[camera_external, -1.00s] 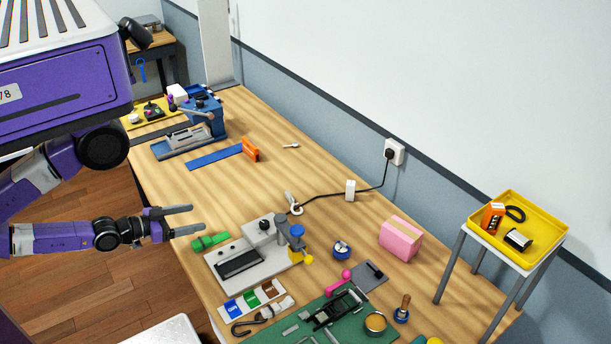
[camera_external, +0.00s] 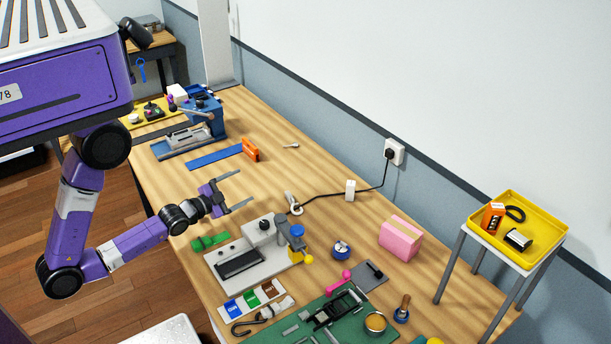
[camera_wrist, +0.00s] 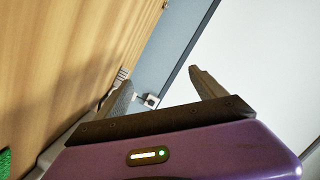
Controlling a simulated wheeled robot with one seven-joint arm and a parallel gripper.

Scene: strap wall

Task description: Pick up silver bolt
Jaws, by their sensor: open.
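A small silver piece that looks like the silver bolt (camera_external: 291,146) lies on the wooden table near the wall, right of the orange block, in the external view. My gripper (camera_external: 245,190) is open and empty above the table. It is in front of and left of the bolt, well apart from it. In the wrist view my gripper's fingers (camera_wrist: 165,90) are spread with nothing between them. A small ridged pale thing shows beside the left finger there; I cannot tell whether it is the bolt.
An orange block (camera_external: 250,149) and blue strip (camera_external: 215,158) lie left of the bolt. A grey fixture (camera_external: 245,262) stands in front. Bare wood surrounds the bolt.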

